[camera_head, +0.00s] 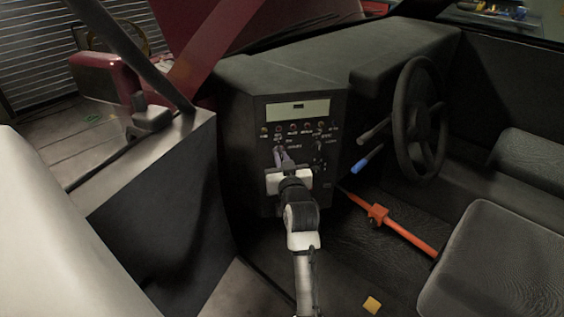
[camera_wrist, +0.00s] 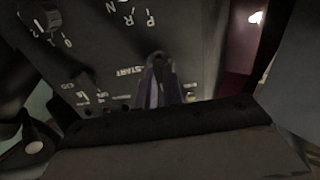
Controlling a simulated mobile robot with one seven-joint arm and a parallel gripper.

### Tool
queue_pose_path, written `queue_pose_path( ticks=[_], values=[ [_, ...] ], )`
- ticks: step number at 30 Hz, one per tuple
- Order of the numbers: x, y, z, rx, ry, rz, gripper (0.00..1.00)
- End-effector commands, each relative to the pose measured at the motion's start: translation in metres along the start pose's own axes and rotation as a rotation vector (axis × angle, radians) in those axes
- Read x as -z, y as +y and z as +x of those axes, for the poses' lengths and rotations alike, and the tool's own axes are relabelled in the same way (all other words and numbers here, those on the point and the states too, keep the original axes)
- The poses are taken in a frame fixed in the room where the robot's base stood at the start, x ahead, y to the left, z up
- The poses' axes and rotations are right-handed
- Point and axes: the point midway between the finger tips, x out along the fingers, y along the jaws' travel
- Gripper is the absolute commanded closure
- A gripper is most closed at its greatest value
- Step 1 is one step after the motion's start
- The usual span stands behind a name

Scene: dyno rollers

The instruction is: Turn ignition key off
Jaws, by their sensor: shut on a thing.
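The dark control panel (camera_head: 328,152) is on the front of the vehicle's dashboard. My gripper (camera_head: 281,152) reaches to the left part of the panel, below a row of small knobs or lights. In the wrist view my gripper (camera_wrist: 158,62) has its two fingers close together against the panel face (camera_wrist: 195,45), right beside an upside-down START label (camera_wrist: 127,71). The fingers are shut on the ignition key. The key is almost wholly hidden between them, so its turned position cannot be read.
A rotary knob (camera_wrist: 47,18) with number marks is nearby on the panel. The steering wheel (camera_head: 418,120) and a blue-handled lever (camera_head: 368,158) are to the right. An orange bar (camera_head: 408,234) crosses the floor. A dark side panel (camera_head: 160,205) stands close on the left.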

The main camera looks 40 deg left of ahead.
Motion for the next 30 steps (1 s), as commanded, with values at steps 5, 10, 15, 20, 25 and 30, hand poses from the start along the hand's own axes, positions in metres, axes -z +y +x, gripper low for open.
queue_pose_path(
  ticks=[5,10,15,20,25,30],
  values=[
    [-0.001,0.0,0.0,-0.001,-0.003,-0.006,1.0],
    [-0.001,0.0,0.0,-0.001,-0.003,-0.006,1.0],
    [-0.001,0.0,0.0,0.0,-0.002,-0.005,0.72],
    [0.0,0.0,0.0,0.0,-0.001,-0.004,0.69],
    [-0.001,0.0,-0.002,0.0,-0.001,-0.004,0.69],
    [-0.003,0.0,-0.019,-0.001,-0.001,-0.002,0.69]
  ],
)
